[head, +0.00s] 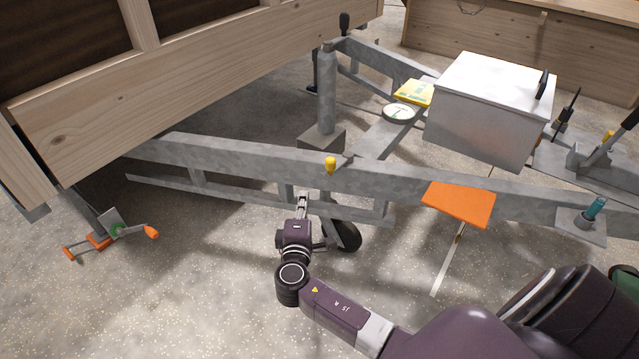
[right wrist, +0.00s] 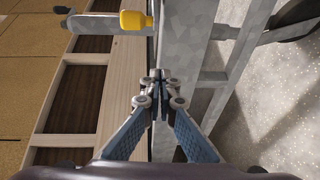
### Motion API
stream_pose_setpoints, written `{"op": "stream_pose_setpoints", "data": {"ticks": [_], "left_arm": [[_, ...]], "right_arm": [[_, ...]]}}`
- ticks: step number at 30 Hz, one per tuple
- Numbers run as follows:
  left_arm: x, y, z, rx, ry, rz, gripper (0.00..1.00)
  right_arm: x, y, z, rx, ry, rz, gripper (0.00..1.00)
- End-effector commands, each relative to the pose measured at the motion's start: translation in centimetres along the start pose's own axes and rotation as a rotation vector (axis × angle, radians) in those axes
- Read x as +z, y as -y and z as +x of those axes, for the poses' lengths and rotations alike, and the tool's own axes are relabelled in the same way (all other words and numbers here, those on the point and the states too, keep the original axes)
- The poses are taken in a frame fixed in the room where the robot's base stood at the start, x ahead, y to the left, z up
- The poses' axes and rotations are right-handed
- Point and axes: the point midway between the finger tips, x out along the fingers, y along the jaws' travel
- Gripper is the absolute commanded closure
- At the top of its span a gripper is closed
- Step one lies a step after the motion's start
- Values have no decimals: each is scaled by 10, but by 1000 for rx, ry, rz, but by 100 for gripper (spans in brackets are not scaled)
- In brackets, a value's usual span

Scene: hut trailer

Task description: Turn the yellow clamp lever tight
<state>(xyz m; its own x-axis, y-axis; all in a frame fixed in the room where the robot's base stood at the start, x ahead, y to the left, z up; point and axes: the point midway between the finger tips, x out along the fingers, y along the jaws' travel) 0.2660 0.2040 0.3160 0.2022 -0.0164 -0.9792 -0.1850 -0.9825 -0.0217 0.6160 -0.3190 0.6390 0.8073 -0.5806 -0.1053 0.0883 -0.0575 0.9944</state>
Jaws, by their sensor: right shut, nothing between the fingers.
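The yellow clamp lever (head: 330,165) shows as a small yellow grip at the grey steel frame rail, in front of the jockey wheel's upright tube (head: 326,90). Its yellow grip also shows at the top of the right wrist view (right wrist: 132,20). My right gripper (head: 303,201) is below and slightly left of the lever in the head view, close to the rail. Its fingers (right wrist: 158,76) are shut with nothing between them, and the lever is apart from them. The lever's pivot is not clear. My left gripper is not in view.
The galvanised frame rail (head: 240,158) crosses just beyond my right gripper. A black wheel (head: 343,236) stands beside it. The wooden hut wall (head: 180,85) is at the upper left. A metal box (head: 475,120) and an orange plate (head: 459,203) are to the right. An orange-handled crank (head: 110,235) is at left.

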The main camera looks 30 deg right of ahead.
Motion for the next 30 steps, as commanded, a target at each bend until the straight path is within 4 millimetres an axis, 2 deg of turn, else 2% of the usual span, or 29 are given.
{"op": "stream_pose_setpoints", "data": {"ticks": [1, 3, 5, 17, 23, 30], "left_arm": [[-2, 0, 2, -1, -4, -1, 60], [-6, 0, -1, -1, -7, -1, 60], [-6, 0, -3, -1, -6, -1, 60], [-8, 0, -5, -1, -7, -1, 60], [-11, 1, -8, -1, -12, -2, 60], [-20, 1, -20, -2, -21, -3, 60]], "right_arm": [[-2, -15, 1, 51, 8, 4, 100], [-2, -32, 0, 92, 17, 5, 100], [-2, -39, -1, 107, 22, 6, 100], [-2, -41, 5, 108, 22, 5, 100], [0, -44, 36, 109, 24, 4, 100], [1, -49, 89, 109, 23, 4, 100]]}}
